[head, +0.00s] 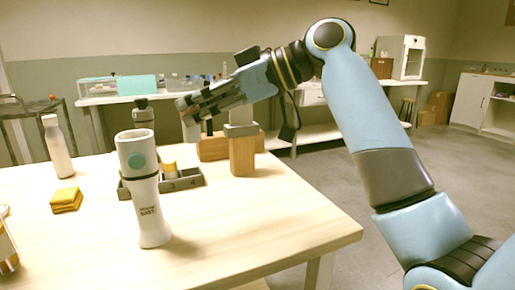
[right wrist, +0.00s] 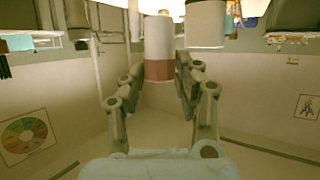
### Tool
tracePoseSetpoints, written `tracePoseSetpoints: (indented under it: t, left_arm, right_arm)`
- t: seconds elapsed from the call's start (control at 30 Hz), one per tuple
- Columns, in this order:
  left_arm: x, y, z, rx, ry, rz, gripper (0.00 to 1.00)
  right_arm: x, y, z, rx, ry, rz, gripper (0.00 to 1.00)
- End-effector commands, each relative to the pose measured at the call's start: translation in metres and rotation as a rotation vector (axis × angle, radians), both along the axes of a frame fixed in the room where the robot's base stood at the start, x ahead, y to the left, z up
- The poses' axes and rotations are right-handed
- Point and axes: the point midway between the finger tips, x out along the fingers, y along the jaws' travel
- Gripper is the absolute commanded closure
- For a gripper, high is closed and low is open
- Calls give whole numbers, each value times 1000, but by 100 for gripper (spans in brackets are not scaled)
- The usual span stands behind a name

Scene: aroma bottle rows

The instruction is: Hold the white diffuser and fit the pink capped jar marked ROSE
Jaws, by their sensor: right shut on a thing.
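The white diffuser (head: 146,200) stands upright on the table in the head view, with a teal disc and dark lettering on its side. My right gripper (head: 187,108) is above the table, beyond and to the right of the diffuser. It is shut on a pale jar (head: 191,130). In the right wrist view the fingers (right wrist: 158,88) flank this white jar (right wrist: 158,40), which has a pink band at its lower end in the picture. No ROSE marking is readable. The jar is apart from the diffuser.
A grey numbered tray (head: 188,181) holds a yellow-topped item (head: 169,167) behind the diffuser. Wooden blocks (head: 242,156) stand to the right. A white bottle (head: 57,147) and yellow pads (head: 66,200) are at left. The table's front right is clear.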

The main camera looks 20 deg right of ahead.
Motion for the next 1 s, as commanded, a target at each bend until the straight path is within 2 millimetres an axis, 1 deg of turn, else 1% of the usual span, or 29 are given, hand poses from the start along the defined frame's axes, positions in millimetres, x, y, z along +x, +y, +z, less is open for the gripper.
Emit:
tracePoseSetpoints:
  t: [0.03, 0.1, 0.2, 0.3, 0.4, 0.47, 0.57, 0.67, 0.9, 1.0]
  left_arm:
    - [0, 0, 0, 0, 0, 0, 100]
    - [0, 0, 0, 0, 0, 0, 100]
    - [0, 0, 0, 0, 0, 0, 100]
    - [0, 0, 0, 0, 0, 0, 100]
    - [0, 0, 0, 0, 0, 0, 100]
    - [0, 0, 0, 0, 0, 0, 100]
    - [0, 0, 0, 0, 0, 0, 100]
    - [0, 0, 0, 0, 0, 0, 100]
    - [0, 0, 0, 0, 0, 0, 100]
    - [0, 0, 0, 0, 0, 0, 100]
  right_arm:
    - [4, 17, 23, 8, -9, 80, 90]
    - [4, 37, 47, 8, -11, 192, 90]
    - [-2, 60, 75, 9, -12, 330, 90]
    - [-7, 74, 95, 10, -10, 425, 90]
    - [-11, 82, 106, 9, -9, 479, 90]
    - [-13, 84, 108, 11, -8, 496, 90]
    - [-14, 85, 105, 10, -7, 504, 90]
    - [-13, 85, 99, 11, -6, 501, 90]
    - [-13, 84, 77, 11, -5, 499, 90]
    - [-13, 84, 71, 11, -7, 500, 90]
